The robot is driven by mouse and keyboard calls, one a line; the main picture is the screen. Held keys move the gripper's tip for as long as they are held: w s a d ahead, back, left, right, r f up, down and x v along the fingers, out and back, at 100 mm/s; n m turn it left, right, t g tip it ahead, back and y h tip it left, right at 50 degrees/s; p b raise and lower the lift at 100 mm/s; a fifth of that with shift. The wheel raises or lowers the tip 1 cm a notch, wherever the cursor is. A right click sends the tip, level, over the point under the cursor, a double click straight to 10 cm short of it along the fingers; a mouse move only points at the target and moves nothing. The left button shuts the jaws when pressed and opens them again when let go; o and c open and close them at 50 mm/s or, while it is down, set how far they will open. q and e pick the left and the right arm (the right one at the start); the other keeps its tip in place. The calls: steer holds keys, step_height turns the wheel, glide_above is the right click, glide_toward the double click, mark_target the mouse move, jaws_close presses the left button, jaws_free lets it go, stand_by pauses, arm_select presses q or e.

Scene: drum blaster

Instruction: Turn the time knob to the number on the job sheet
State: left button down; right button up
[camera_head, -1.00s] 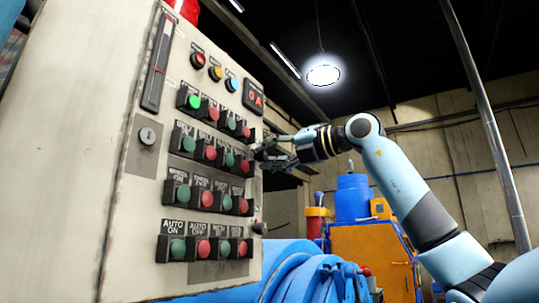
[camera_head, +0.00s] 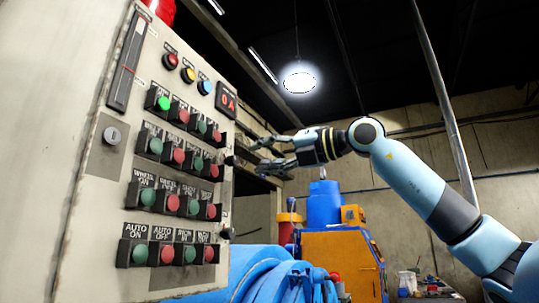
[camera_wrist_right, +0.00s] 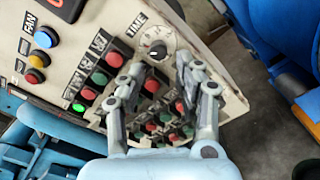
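My right gripper (camera_head: 258,156) is open and empty, a little off the panel's right edge. In the wrist view its fingers (camera_wrist_right: 165,70) stand apart, on either side below the dial, not touching the knob. My left gripper and the job sheet are not in view.
The control panel (camera_head: 85,190) carries rows of green and red buttons, lamps, a red display (camera_head: 227,98) and a key switch (camera_head: 111,135). A second dark knob (camera_head: 228,233) sits lower. Blue hoses (camera_head: 270,275) and an orange cabinet (camera_head: 340,262) stand beyond.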

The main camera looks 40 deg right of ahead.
steer(key=shift+s+d, duration=0.2)
steer(key=shift+s, duration=0.5)
